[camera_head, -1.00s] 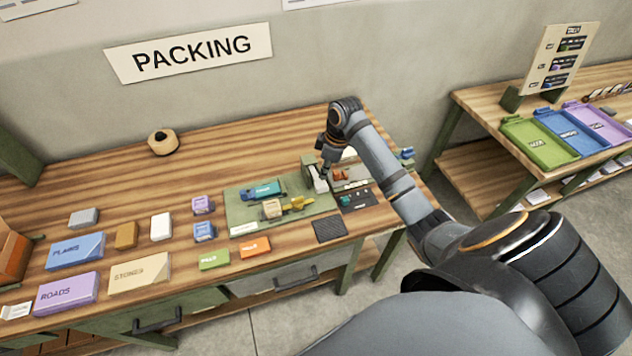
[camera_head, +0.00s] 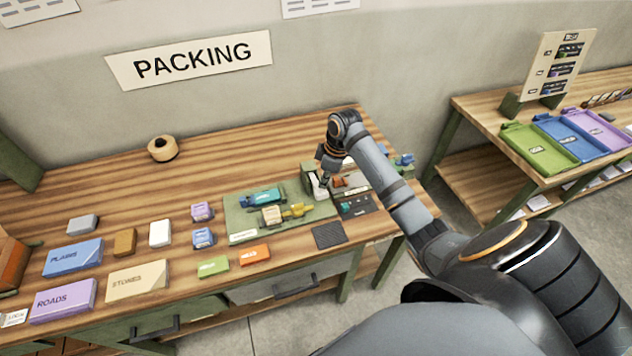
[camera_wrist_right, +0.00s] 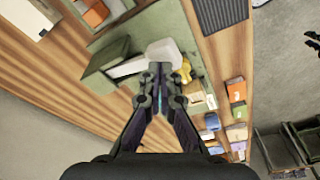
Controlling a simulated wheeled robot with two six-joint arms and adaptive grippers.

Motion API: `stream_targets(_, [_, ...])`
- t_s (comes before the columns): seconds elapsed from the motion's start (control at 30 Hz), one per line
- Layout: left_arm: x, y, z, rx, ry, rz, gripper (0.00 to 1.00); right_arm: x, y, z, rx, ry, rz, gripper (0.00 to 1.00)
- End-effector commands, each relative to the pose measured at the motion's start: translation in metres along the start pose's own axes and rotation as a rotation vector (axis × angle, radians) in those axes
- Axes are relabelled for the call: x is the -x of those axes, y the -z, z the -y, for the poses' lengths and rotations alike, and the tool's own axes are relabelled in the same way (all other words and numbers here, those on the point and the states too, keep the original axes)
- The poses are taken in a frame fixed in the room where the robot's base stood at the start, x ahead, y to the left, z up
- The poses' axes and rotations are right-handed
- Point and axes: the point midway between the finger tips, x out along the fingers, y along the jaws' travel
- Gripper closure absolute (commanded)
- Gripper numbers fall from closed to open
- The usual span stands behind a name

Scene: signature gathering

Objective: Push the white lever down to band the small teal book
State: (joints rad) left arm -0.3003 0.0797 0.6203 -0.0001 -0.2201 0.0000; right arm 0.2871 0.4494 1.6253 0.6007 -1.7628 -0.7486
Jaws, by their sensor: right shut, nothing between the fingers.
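The white lever (camera_head: 318,186) is on a green press-like device (camera_head: 307,178) at the right end of the green mat (camera_head: 238,223). A teal book (camera_head: 262,196) lies on the mat left of the device, behind a tan and yellow piece (camera_head: 272,215). My right gripper (camera_head: 325,184) points down at the lever, shut and empty. In the right wrist view its fingertips (camera_wrist_right: 160,72) overlap the white lever part (camera_wrist_right: 163,50); contact cannot be told for certain. The fingers hide part of the mat there. My left gripper is not in view.
A dark tray (camera_head: 372,207) with small parts stands right of the device. A dark pad (camera_head: 329,235) lies in front. Several coloured books, including a blue one (camera_head: 73,258), fill the table's left.

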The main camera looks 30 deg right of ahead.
Motion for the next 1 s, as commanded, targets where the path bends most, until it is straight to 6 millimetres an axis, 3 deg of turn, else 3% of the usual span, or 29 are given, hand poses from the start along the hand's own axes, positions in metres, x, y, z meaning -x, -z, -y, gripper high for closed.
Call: stream_targets(1.0, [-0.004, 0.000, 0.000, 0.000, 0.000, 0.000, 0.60, -0.011, -0.002, 0.000, 0.000, 0.000, 0.000, 1.00])
